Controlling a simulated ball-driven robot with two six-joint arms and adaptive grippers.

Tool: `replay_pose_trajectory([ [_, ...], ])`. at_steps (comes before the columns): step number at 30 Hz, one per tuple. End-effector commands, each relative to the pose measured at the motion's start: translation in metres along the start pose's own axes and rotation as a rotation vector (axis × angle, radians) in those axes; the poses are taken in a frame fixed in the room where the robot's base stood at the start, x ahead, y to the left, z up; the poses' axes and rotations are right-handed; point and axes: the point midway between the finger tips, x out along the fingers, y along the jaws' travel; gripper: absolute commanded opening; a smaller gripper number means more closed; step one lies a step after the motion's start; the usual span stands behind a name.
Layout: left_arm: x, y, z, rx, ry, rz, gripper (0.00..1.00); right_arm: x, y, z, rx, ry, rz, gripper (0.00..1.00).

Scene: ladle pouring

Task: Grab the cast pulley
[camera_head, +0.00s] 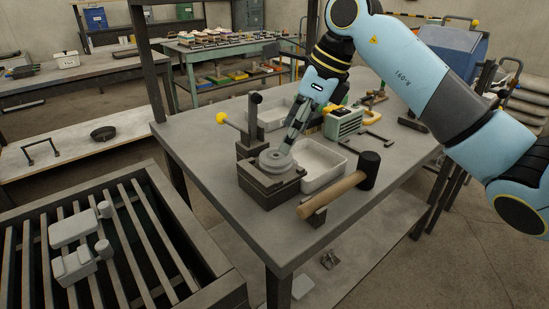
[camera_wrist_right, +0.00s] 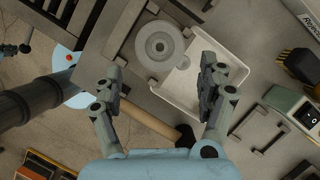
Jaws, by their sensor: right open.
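The cast pulley (camera_head: 273,158) is a grey round disc with a central hub. It lies flat on a dark metal block fixture (camera_head: 270,187) near the front corner of the workbench. In the right wrist view the pulley (camera_wrist_right: 159,45) shows face-on, ahead of and between the two spread fingers. My right gripper (camera_head: 296,124) comes down from the upper right, with its fingers just above and behind the pulley. In the right wrist view the right gripper (camera_wrist_right: 161,68) is open with nothing between its fingers. My left gripper is not in view.
A pale tray (camera_head: 322,183) stands right beside the fixture. A wooden-handled mallet (camera_head: 335,194) lies in front of it. A slatted grate with grey castings (camera_head: 73,228) is at the left.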

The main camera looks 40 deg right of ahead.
Motion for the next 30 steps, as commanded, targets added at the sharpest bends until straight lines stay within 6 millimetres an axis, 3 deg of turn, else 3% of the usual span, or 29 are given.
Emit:
replay_pose_trajectory([
  [5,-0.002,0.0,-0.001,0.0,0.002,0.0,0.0,0.015,0.001,0.0,0.002,0.0,0.003,0.76],
  [12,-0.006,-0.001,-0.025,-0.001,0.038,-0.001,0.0,0.052,0.001,-0.001,0.001,0.0,0.002,0.76],
  [21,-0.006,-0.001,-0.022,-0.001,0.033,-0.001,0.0,0.058,0.001,-0.002,-0.001,0.001,0.0,0.76],
  [30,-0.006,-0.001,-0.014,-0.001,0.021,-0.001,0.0,0.058,0.001,-0.002,-0.001,0.001,0.0,0.36],
])
